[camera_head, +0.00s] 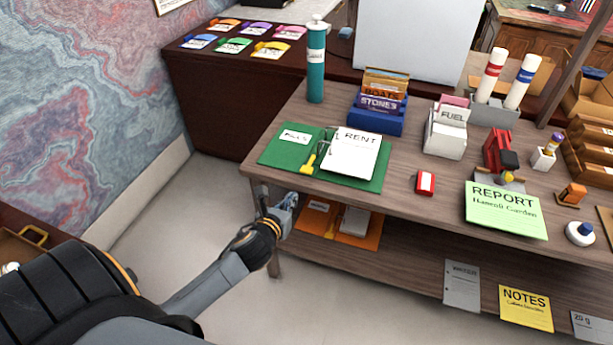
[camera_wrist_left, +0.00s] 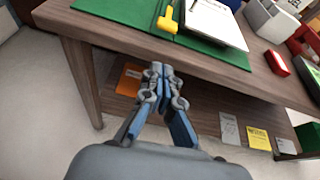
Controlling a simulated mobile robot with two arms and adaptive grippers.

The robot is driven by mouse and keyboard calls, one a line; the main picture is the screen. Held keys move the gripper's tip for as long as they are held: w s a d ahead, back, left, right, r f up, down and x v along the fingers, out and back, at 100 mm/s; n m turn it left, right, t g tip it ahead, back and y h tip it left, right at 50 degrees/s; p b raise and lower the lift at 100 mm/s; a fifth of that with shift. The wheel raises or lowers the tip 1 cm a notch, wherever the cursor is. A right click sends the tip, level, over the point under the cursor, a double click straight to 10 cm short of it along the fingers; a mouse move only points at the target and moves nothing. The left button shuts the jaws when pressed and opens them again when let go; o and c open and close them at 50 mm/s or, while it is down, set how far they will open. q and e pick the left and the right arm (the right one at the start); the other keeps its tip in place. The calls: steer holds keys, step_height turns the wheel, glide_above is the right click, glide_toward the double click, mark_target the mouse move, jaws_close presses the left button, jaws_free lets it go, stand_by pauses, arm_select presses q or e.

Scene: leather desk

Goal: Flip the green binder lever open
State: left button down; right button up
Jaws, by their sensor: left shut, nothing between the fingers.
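The green binder (camera_head: 285,151) lies open on the desk near its front left edge, with white RENT paper (camera_head: 355,153) on its right side. Its yellow lever (camera_head: 308,164) lies by the spine near the front edge; it also shows in the left wrist view (camera_wrist_left: 167,22). My left gripper (camera_head: 289,201) is just in front of and below the desk edge, apart from the binder. In the left wrist view its fingertips (camera_wrist_left: 161,70) are together and empty, below the lever. My right gripper is not in view.
The desk's front edge (camera_head: 390,208) lies between my left gripper and the binder. A teal bottle (camera_head: 316,70) and a blue box (camera_head: 376,118) stand behind the binder. A red box (camera_head: 425,183) lies to its right. An orange folder (camera_head: 318,219) lies on the shelf below.

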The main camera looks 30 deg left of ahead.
mark_target(303, 181)
arm_select(q)
steer(key=shift+w+r+m, duration=0.15)
steer(key=shift+r+m, duration=0.15)
steer(key=shift+r, duration=0.25)
steer(key=shift+d, duration=0.1)
steer(key=x, duration=1)
